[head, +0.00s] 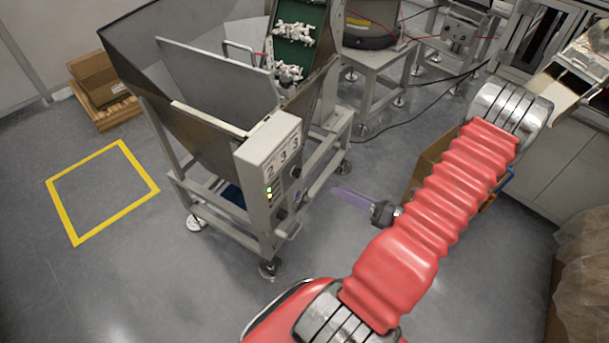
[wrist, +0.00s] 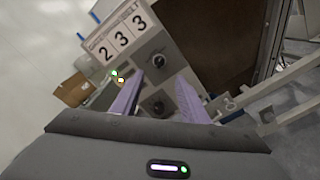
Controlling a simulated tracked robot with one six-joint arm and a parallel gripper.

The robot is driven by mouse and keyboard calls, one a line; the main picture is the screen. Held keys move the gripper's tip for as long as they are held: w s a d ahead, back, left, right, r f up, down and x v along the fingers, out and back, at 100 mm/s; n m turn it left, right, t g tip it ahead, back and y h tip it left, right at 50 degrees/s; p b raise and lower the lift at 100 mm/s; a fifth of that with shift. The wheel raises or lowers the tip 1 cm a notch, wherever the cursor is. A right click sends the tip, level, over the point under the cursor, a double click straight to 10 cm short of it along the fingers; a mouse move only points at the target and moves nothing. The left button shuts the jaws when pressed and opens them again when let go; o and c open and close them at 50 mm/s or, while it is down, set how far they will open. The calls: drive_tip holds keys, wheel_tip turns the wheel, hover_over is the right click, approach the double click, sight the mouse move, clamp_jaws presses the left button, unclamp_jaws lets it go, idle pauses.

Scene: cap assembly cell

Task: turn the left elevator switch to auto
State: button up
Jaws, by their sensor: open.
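A pale control box (head: 268,150) on the hopper's frame carries the digits 2 3 3. Two dark rotary switches show on it, an upper one (head: 296,172) and a lower one (head: 282,214). In the wrist view the upper switch (wrist: 158,61) lies just beyond the fingertips, and the lower switch (wrist: 158,107) shows between the fingers. I cannot tell which is the left elevator switch, or read their settings. My gripper (head: 335,191) is open and empty, its purple fingers pointing at the box. In the wrist view the gripper (wrist: 158,76) appears apart from both switches.
Green and yellow lights (wrist: 118,77) glow on the panel. The metal hopper (head: 205,85) and green conveyor belt (head: 296,45) with white parts stand behind the box. Brown boxes (head: 100,85) sit at far left. The yellow-marked floor square (head: 68,212) is empty.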

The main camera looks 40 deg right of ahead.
sight(296, 172)
drive_tip(key=x, duration=1.3)
drive_tip(key=shift+s+d, duration=0.1)
drive_tip(key=c, duration=0.9)
drive_tip(key=shift+a, duration=0.25)
drive_tip(key=shift+c, duration=0.6)
drive_tip(key=shift+d, duration=0.2)
